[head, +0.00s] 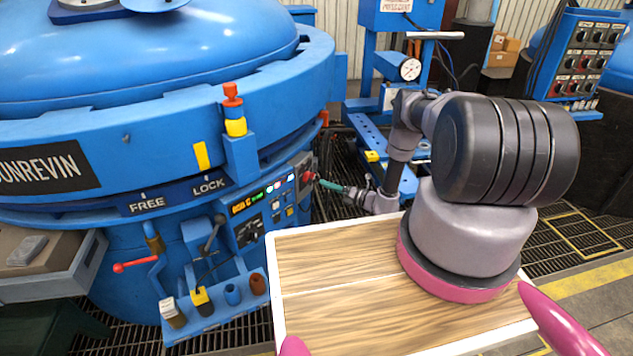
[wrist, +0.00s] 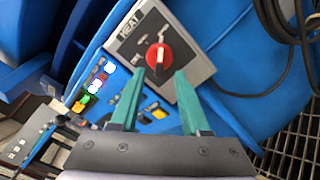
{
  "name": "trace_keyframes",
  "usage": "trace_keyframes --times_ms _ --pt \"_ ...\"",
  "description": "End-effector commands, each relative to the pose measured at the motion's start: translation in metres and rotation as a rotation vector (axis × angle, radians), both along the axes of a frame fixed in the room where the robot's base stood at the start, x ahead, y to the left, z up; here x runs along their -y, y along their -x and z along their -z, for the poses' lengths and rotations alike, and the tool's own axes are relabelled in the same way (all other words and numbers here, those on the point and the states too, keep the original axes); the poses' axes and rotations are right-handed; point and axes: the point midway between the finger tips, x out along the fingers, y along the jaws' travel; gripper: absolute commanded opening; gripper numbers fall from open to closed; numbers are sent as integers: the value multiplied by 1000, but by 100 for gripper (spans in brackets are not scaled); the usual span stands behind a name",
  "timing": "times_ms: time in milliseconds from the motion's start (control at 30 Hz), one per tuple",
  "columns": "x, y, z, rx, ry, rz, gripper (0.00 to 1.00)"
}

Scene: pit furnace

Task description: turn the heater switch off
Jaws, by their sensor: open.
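The heater switch is a red rotary knob (wrist: 159,57) on a grey plate (wrist: 185,95) marked HEAT in the wrist view. In the head view the knob (head: 306,177) is small, at the right end of the furnace's control panel. My gripper (wrist: 153,77) is open, its two green fingers pointing at the knob from just below it in the wrist view. No contact between fingers and knob can be made out. In the head view my gripper (head: 328,184) is close beside the knob. The knob's exact setting is hard to read.
The blue furnace (head: 150,95) fills the left. A shelf with small cups (head: 232,294) and a red-tipped lever (head: 135,265) sit below the panel. Black cables (wrist: 268,50) hang right of the switch plate. Another control box (head: 590,60) stands at back right.

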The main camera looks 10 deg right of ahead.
Motion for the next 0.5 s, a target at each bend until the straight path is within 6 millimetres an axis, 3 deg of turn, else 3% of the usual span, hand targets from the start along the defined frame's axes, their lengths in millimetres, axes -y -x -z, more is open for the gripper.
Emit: trace_keyframes --times_ms 200,500 --pt "-29 -26 0 1 1 -3 46" --pt "-41 -39 0 1 1 0 46"
